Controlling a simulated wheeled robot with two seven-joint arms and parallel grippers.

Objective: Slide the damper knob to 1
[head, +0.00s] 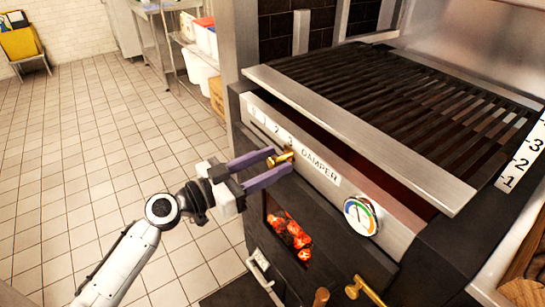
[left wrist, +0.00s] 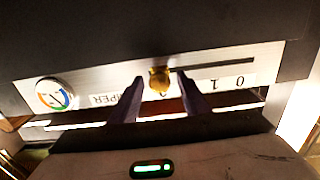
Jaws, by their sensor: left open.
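The brass damper knob (head: 281,157) sits in a slot on the grill's steel front panel, close to the number 3 (head: 290,138) and left of the word DAMPER (head: 320,167). The 1 (head: 264,118) is further left along the scale. My left gripper (head: 282,161) is open, its two purple fingers on either side of the knob. In the left wrist view the knob (left wrist: 160,79) shows between the fingers (left wrist: 159,77), and the scale is upside down with 1 (left wrist: 217,86) to the right. Whether the fingers touch the knob I cannot tell. My right gripper is not in view.
A round gauge (head: 360,215) is on the panel to the right. Below are a window with glowing coals (head: 288,236) and brass handles (head: 365,291). The grill grate (head: 400,95) is above. The tiled floor (head: 100,150) at the left is clear.

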